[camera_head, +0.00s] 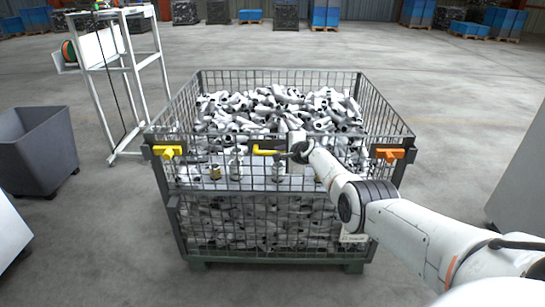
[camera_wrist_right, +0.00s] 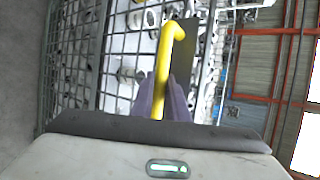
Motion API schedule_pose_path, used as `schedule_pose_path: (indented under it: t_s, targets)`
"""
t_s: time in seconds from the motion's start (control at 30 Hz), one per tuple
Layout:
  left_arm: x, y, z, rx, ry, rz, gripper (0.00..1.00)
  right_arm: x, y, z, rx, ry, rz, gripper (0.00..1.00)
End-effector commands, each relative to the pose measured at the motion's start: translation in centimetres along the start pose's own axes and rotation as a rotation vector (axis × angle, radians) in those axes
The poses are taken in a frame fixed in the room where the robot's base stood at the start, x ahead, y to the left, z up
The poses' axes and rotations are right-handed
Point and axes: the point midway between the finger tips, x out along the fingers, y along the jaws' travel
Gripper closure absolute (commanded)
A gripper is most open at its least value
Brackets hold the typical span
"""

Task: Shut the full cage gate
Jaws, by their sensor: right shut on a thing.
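The full cage (camera_head: 180,225) is a grey wire-mesh box heaped with white and grey pipe-like parts. Its front upper gate (camera_head: 205,183) looks about upright between the corner posts; I cannot tell whether it is latched. A yellow latch (camera_head: 167,152) sits at the left post and an orange latch (camera_head: 390,154) at the right. My right gripper (camera_head: 289,154) is at the yellow handle (camera_head: 265,151) in the middle of the gate's top. In the right wrist view, its fingers (camera_wrist_right: 162,100) are closed around the yellow handle (camera_wrist_right: 165,62). My left gripper is out of view.
A dark grey bin (camera_head: 38,150) stands on the floor at left. A white frame stand (camera_head: 128,70) is behind it. Blue crates and pallets (camera_head: 325,14) line the far wall. The floor right of the cage (camera_head: 450,130) is clear.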

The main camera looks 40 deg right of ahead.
Motion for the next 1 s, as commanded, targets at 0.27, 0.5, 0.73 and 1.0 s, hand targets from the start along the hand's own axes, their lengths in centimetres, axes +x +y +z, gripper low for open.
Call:
schedule_pose_path:
  t_s: [0.27, 0.5, 0.73, 1.0]
  targets:
    - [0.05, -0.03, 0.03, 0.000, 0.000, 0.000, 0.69, -0.11, -0.65, -0.97, 0.010, 0.008, 0.008, 1.00]
    - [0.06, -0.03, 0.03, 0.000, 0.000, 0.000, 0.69, -0.14, -0.83, -1.08, 0.010, 0.010, 0.005, 1.00]
    - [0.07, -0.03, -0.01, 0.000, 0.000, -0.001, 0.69, -0.16, -0.97, -1.09, 0.010, 0.011, 0.002, 0.76]
    - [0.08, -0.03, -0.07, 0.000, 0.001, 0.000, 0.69, -0.19, -1.19, -1.06, 0.012, 0.010, -0.002, 0.68]
